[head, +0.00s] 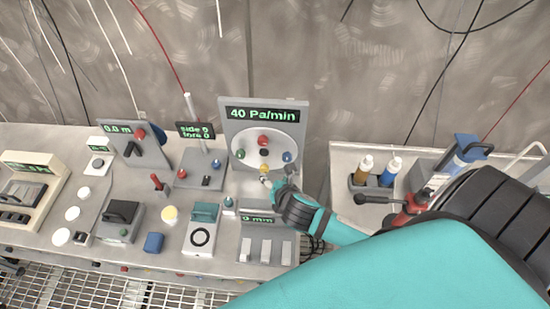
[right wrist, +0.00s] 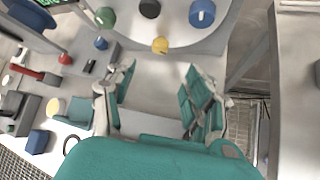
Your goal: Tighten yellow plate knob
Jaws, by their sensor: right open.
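The yellow knob (head: 263,168) is low on the round pale plate (head: 285,143) of an upright panel whose display reads "40 Pa/min". Red (head: 263,141), green (head: 240,154), blue (head: 287,156) and black (head: 264,153) knobs share that plate. My right gripper (head: 272,182) is just below and in front of the yellow knob. In the right wrist view the yellow knob (right wrist: 160,45) sits ahead of my open, empty right gripper (right wrist: 157,80), beyond the fingertips and apart from them. My left gripper is not in view.
A panel with a "mm" display (head: 262,243) and pale levers stands below my right gripper. A teal-topped device (head: 203,228) and a panel reading "side 0" (head: 203,160) stand to the left. A holder with bottles (head: 372,182) is on the right-hand table.

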